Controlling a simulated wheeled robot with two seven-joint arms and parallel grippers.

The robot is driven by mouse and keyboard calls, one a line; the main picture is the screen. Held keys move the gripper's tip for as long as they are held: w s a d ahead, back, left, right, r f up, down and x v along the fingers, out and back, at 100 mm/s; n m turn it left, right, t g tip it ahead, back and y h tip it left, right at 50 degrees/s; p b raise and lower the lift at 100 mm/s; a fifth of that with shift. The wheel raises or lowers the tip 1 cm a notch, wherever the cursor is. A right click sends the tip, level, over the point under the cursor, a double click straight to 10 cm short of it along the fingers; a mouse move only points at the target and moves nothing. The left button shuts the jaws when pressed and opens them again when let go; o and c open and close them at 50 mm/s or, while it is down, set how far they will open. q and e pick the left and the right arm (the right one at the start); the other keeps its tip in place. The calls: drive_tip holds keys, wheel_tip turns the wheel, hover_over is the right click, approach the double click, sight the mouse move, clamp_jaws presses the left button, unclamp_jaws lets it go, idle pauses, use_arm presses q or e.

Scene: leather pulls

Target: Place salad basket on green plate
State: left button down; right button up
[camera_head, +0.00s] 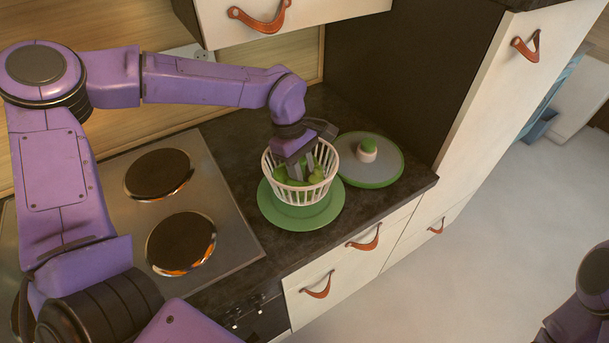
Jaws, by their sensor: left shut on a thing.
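The salad basket (287,193), a white slatted basket with green contents, is over the green plate (318,219) on the dark counter. It covers the back of the plate and looks upright; I cannot tell whether its base touches the plate. My left gripper (303,172) reaches down into the basket from above and is shut on it; its fingertips are partly hidden by the basket and its contents. My right gripper is not in view; only a dark purple part of my body shows at the lower right.
A round lid with a green rim (378,183) and knob lies right of the plate. The stove (215,200) with several round burners is on the left. A drawer cabinet (262,15) hangs above, and a tall cabinet (490,100) stands at the right. The counter's front edge is near the plate.

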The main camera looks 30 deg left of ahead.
use_arm(q)
drive_tip(key=shift+w+a+f, duration=0.15)
drive_tip(key=shift+w+f, duration=0.05)
drive_tip(key=shift+f, duration=0.3)
wheel_tip(320, 180, down, 3)
drive_tip(key=shift+s+r+p, duration=0.15)
drive_tip(key=shift+p, duration=0.2)
drive_tip(key=shift+w+f, duration=0.35)
drive_tip(key=shift+s, duration=0.15)
drive_tip(key=c, duration=0.9)
unclamp_jaws()
drive_tip(key=shift+s, duration=0.1)
drive_tip(key=shift+o, duration=0.2)
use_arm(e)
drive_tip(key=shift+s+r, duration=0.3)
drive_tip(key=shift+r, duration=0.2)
use_arm(q)
drive_tip(key=b+v, duration=0.1)
drive_tip(key=v, duration=0.6)
drive_tip(key=shift+r, duration=0.35)
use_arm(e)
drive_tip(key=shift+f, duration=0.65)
